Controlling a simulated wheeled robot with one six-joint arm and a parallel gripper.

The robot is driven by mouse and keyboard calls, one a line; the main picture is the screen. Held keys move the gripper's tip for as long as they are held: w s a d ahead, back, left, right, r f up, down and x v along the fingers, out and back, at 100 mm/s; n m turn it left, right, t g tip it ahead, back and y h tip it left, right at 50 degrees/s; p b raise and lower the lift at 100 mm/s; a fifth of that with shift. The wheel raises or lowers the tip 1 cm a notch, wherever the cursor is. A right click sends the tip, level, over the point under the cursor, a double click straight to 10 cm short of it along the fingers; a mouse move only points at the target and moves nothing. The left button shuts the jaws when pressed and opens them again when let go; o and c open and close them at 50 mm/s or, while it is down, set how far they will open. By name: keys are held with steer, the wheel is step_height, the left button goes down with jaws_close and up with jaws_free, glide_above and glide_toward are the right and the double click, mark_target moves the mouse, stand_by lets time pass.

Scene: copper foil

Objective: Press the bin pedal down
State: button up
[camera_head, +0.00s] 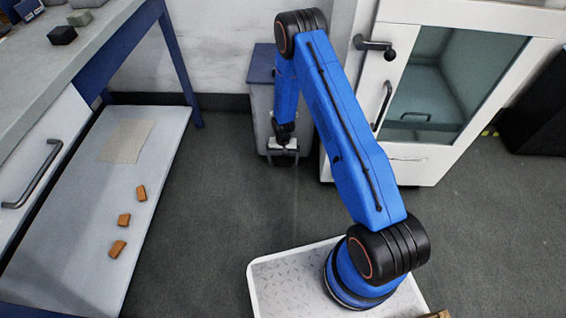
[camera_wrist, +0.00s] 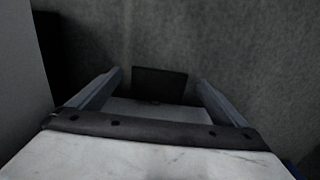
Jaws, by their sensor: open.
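The bin (camera_head: 261,104) is a narrow grey box with a dark blue lid (camera_head: 262,63), standing on the floor by the wall, left of the glass-doored cabinet. My arm hides part of its front. My gripper (camera_head: 284,149) points down low in front of the bin. In the wrist view, my gripper (camera_wrist: 160,79) has its two fingers spread wide with nothing held. A dark flat plate, seemingly the pedal (camera_wrist: 160,84), shows between the fingertips. I cannot tell whether the fingers touch it or whether it is pressed.
A white cabinet (camera_head: 404,160) with a glass door stands close on the right. A workbench (camera_head: 62,72) with a lower shelf (camera_head: 95,215) is on the left; orange blocks (camera_head: 124,220) and a beige sheet (camera_head: 125,141) lie on that shelf. Floor (camera_head: 225,205) between is clear.

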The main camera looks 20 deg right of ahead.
mark_target(283, 162)
steer(key=shift+f, duration=1)
steer(key=shift+c, duration=0.6)
steer(key=c, duration=1.4)
steer(key=shift+s+f, duration=0.25)
steer(key=shift+f, duration=0.8)
steer(key=shift+s+f, duration=0.2)
steer(key=shift+f, duration=0.8)
steer(key=shift+s, duration=0.1)
steer(key=shift+a, duration=0.1)
steer(key=o, duration=1.5)
steer(key=shift+a, duration=0.1)
steer(key=shift+r, duration=0.15)
